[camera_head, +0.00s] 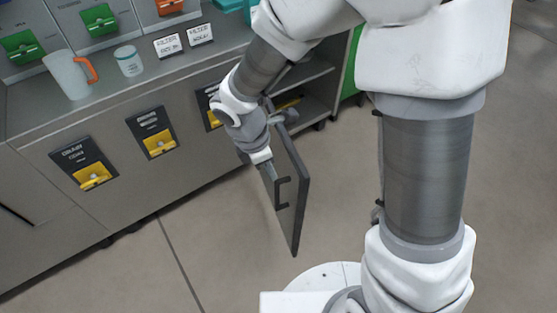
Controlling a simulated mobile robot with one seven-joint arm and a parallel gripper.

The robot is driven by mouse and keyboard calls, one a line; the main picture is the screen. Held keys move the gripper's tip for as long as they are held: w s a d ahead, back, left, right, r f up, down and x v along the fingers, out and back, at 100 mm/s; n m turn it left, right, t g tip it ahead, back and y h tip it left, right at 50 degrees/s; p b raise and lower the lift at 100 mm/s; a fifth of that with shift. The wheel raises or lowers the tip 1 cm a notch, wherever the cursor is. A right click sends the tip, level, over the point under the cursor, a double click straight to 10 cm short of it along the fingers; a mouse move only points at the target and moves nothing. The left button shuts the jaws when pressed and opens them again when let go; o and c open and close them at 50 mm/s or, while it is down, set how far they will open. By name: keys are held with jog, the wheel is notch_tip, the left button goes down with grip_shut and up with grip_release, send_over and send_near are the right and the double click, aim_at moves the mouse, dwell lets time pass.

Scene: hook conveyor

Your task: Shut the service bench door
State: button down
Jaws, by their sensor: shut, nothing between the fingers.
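The service bench door (289,212) is a dark grey panel that stands open, jutting out from the bench front into the aisle. A black handle (283,190) is on its left face. My gripper (268,173) points down beside the door's left face, close to the handle. Its fingers are shut and hold nothing. I cannot tell whether they touch the door. The open compartment with a shelf (305,77) shows to the right of the door. My arm hides the door's upper end and hinge side.
The grey service bench (60,118) bears a jug (69,76) with an orange handle, a white cup (129,61) and two small signs (200,35). Yellow-latched panels (157,143) line its front. A green unit (350,68) stands right of the compartment. The floor (215,240) before the bench is clear.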

jog(key=b, duration=0.3)
send_near(295, 181)
jog(key=s+a+f, duration=0.3)
jog(key=s+f, duration=0.1)
jog(key=s, duration=0.1)
jog(key=shift+w+d+r, duration=0.1)
jog(key=shift+w+d, duration=0.25)
jog(key=shift+d, duration=0.4)
jog(key=shift+w+d, duration=0.3)
jog(key=shift+d, duration=0.45)
jog(key=shift+w+d+r, duration=0.1)
jog(key=shift+w+d, duration=0.25)
jog(key=shift+d, duration=0.35)
jog(key=shift+d, duration=0.1)
